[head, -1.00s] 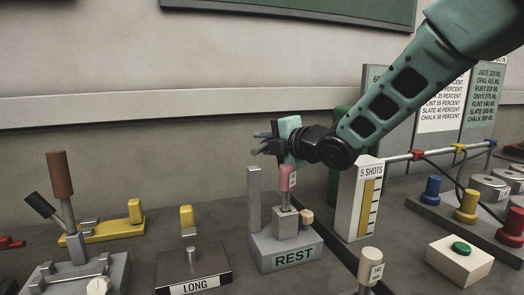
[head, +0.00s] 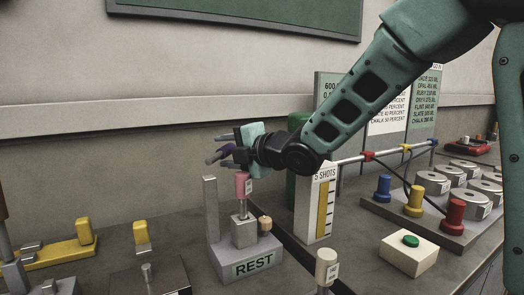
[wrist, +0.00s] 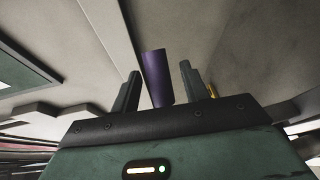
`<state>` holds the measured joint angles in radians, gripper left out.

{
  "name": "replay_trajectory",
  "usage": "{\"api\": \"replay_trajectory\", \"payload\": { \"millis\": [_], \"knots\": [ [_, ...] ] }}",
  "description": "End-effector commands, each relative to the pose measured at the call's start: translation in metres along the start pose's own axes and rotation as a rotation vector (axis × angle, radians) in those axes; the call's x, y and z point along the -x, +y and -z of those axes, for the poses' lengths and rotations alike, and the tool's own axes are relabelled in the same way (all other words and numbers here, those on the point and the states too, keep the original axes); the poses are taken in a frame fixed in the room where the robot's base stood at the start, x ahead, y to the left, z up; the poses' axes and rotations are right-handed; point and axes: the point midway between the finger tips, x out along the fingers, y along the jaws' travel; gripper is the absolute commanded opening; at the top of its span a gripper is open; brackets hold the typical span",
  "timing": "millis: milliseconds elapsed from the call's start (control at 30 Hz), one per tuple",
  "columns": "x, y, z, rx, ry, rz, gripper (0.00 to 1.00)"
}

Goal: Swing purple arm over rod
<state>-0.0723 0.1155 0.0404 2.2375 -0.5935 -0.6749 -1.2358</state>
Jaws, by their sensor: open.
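My gripper (head: 224,151) is in front of the wall, above and slightly left of the REST fixture, with its jaws apart. A purple cylinder (head: 214,157) shows at its fingertips. In the wrist view, the purple cylinder (wrist: 157,75) appears between the two separated fingers of my gripper (wrist: 159,80), with gaps on both sides. Its mounting is hidden. A pale horizontal rod (head: 388,153) with red and yellow bands runs behind my forearm to the right; I cannot tell whether it is the task's rod.
The REST fixture (head: 254,268) has a grey upright and a pink-topped post (head: 243,186) below my gripper. A 5 SHOTS gauge (head: 318,200) stands close to its right. Blue, yellow and red knobs and a green-button box (head: 409,254) are farther right. Yellow-handled fixtures stand left.

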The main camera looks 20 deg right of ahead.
Motion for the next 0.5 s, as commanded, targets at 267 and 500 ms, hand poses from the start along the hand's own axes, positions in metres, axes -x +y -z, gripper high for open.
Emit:
{"api": "replay_trajectory", "payload": {
  "millis": [267,500],
  "knots": [
    [0.067,0.001,-0.001,0.000,-0.005,-0.003,0.45],
    [0.119,0.002,-0.001,0.001,-0.004,-0.004,0.45]
  ]
}}
